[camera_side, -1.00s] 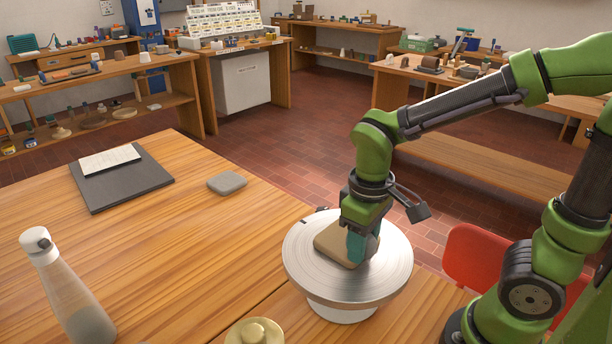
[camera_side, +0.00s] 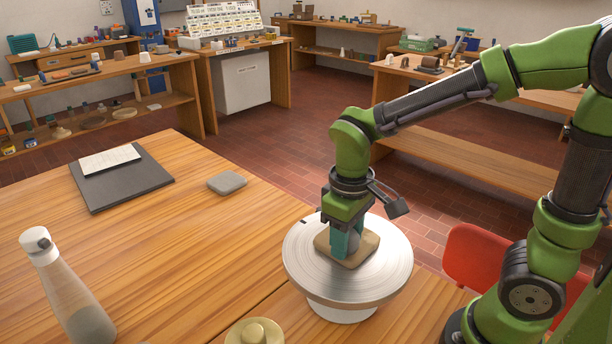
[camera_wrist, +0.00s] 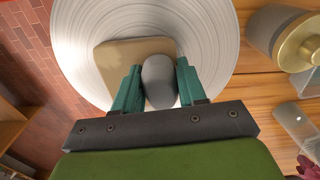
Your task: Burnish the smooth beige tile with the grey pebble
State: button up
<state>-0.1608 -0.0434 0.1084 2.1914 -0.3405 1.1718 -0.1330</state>
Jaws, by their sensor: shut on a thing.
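The beige tile (camera_side: 365,250) lies flat on the round metal wheel (camera_side: 390,277). My gripper (camera_side: 345,240) points down over the tile's left part in the side view, its teal fingers shut on the grey pebble (camera_side: 354,240). In the wrist view the pebble (camera_wrist: 158,84) sits between the two fingers (camera_wrist: 157,86) and overlaps the tile (camera_wrist: 118,56). The pebble's lower end is at or just above the tile; contact is not clear. My fingers hide part of the pebble and tile.
A flat grey block (camera_side: 227,183) and a dark board with a paper (camera_side: 110,160) lie on the wooden table. A bottle (camera_side: 68,290) stands front left and a brass-lidded jar (camera_side: 254,332) front centre. A red chair (camera_side: 478,262) is right of the wheel. The table's middle is clear.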

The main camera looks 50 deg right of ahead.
aim_at(322, 236)
jog(key=shift+w+f, duration=0.15)
jog(key=shift+w, duration=1.3)
jog(key=shift+w, duration=1.35)
jog(key=shift+r, duration=3.15)
